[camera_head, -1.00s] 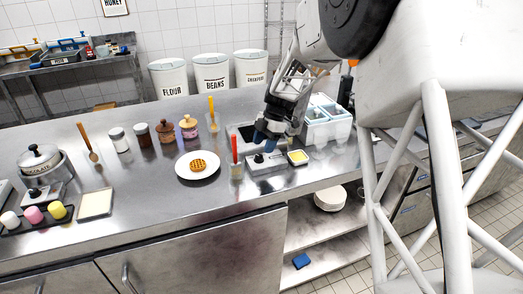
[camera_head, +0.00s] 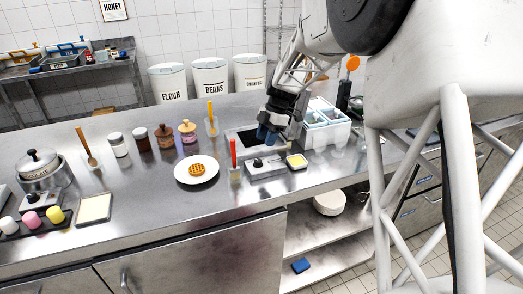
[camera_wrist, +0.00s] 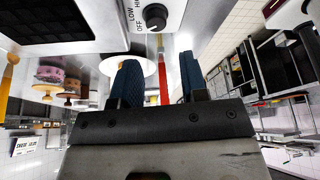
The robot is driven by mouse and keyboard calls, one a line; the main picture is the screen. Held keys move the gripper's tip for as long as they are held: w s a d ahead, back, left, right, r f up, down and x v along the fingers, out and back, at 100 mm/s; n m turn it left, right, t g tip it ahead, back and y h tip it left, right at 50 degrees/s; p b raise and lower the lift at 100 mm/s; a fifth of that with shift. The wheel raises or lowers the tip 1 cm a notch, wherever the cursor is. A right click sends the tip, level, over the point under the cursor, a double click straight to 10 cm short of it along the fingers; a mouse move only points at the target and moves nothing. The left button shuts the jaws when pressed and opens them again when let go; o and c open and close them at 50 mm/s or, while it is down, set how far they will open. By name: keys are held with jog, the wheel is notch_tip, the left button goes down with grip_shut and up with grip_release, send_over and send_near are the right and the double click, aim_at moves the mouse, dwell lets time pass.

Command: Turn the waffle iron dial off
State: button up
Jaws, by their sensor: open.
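The waffle iron has a dark plate (camera_head: 240,140) and a steel control box (camera_head: 268,168) on the steel counter. Its black dial (camera_head: 257,162) sits on the box. In the wrist view the dial (camera_wrist: 154,17) is at the top, beside printed OFF, LOW and HIGH marks; I cannot tell surely which mark it points at. My gripper (camera_head: 268,135) is above and behind the box, apart from the dial. In the wrist view my gripper (camera_wrist: 157,80) shows two blue fingers spread apart with nothing held between them.
A red-handled utensil in a clear holder (camera_head: 234,174) stands just left of the box. A small yellow-filled dish (camera_head: 297,161) is at its right, with white bins (camera_head: 325,125) behind. A plate (camera_head: 184,180) with a waffle (camera_head: 196,170) lies left.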

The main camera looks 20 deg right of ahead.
jog(key=s+a+r+m+t+h, duration=0.1)
jog(key=s+a+r+m, duration=0.3)
jog(key=s+m, duration=0.45)
jog(key=s+a+r+m+t+h, duration=0.1)
jog(key=s+a+r+m+h, duration=0.25)
jog(key=s, duration=0.85)
jog(key=s+a+r+m+t+y, duration=0.1)
jog(key=s+a+r+m, duration=0.25)
jog(key=s+m, duration=0.55)
jog(key=w+d+f+m+g+y, duration=0.1)
jog(key=w+d+m, duration=0.15)
jog(key=w, duration=0.65)
jog(key=w+d+f+m+g, duration=0.15)
jog(key=w+m, duration=0.25)
jog(key=w, duration=0.4)
jog(key=w+d+f+m+g+y, duration=0.1)
jog(key=w+d+f+m, duration=0.1)
jog(key=w, duration=0.5)
jog(key=w+d+f+m+g+y, duration=0.1)
jog(key=w+d+f, duration=0.3)
jog(key=w+f, duration=0.3)
jog(key=shift+d+m, duration=0.3)
jog(key=shift+m, duration=0.05)
jog(key=shift+w, duration=0.1)
